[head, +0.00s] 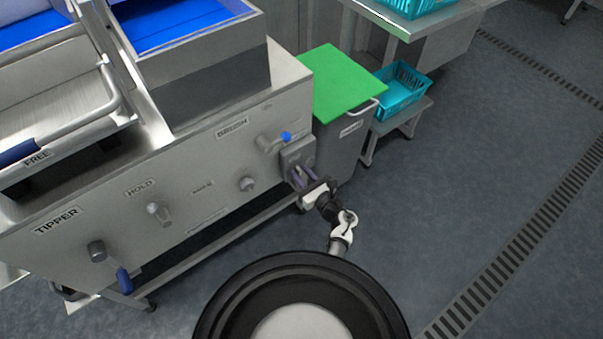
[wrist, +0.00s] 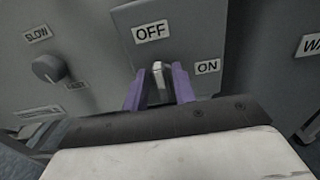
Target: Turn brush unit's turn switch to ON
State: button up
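The brush unit's turn switch (wrist: 158,80) is a pale metal lever on a grey box (head: 297,155) at the right end of the machine front. In the wrist view it stands upright, pointing at the OFF label (wrist: 151,32); the ON label (wrist: 207,67) is to its right. My gripper (wrist: 159,84) has its two purple fingers on either side of the lever, close to it. A gap shows between fingers and lever, at least on the left; contact is unclear. In the head view my gripper (head: 304,177) is at the box, and the lever is hidden there.
A SLOW-labelled knob (wrist: 49,68) is left of the box. A blue-tipped handle (head: 286,136) sits just above it. A bin with a green lid (head: 341,82) stands close on the right. The floor (head: 440,180) to the right is clear.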

grip_shut()
jog(key=shift+m, duration=0.3)
jog(key=m+p, duration=0.1)
jog(key=m, duration=0.4)
jog(key=m+p, duration=0.1)
jog(key=m, duration=0.5)
jog(key=w+d+f+m, duration=0.1)
jog(key=m, duration=0.5)
jog(key=shift+p, duration=0.4)
jog(key=shift+m, duration=0.3)
